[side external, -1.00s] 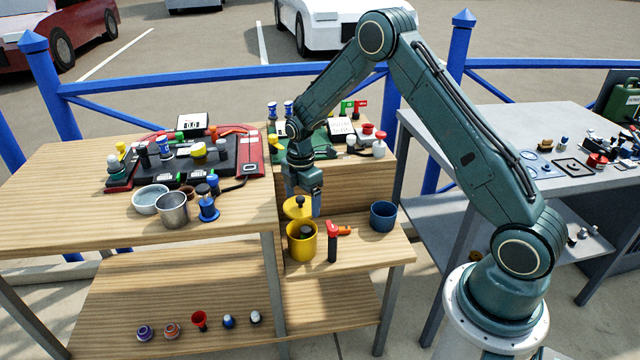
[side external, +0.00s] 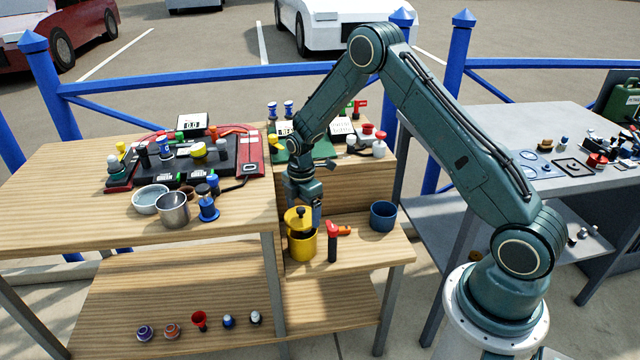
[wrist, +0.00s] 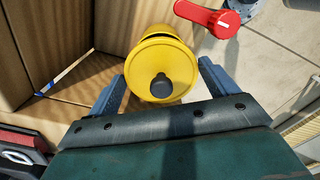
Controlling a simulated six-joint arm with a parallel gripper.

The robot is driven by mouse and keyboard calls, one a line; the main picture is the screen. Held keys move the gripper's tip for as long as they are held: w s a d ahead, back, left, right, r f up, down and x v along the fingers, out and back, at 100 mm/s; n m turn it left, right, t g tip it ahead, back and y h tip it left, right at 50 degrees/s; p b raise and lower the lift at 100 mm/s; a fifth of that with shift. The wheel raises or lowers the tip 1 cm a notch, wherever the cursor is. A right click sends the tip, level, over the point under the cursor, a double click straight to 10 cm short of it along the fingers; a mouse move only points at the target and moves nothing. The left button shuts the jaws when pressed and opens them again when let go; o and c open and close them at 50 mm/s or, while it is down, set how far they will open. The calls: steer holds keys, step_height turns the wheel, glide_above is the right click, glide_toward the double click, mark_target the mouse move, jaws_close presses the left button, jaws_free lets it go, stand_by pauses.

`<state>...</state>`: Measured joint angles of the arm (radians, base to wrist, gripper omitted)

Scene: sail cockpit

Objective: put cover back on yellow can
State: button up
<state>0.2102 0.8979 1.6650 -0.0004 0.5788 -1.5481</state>
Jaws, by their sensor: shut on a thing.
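The yellow can (side external: 302,247) stands on the lower wooden step. Its yellow cover (side external: 298,222), with a black knob (side external: 300,210) on top, is right above the can's mouth. A dark strip shows between cover and can on the near side, so the cover does not look fully seated. In the wrist view the cover (wrist: 150,52) faces me, mostly hiding the can, with a dark line along its far edge. My gripper (wrist: 162,72) is shut on the cover, one finger at each side. In the side view my gripper (side external: 306,208) points down, partly behind the cover.
A red-handled tool with a black shaft (side external: 332,244) stands close to the right of the can. A dark blue cup (side external: 383,217) is farther right. A metal cup (side external: 173,210) and a pale bowl (side external: 151,199) sit on the higher table at left.

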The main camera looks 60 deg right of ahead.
mark_target(303, 215)
steer(key=shift+f, duration=1.55)
steer(key=shift+f, duration=0.2)
stand_by(1.2)
steer(key=o, duration=0.8)
steer(key=shift+r, duration=0.2)
steer(key=shift+r, duration=3.3)
jaws_close()
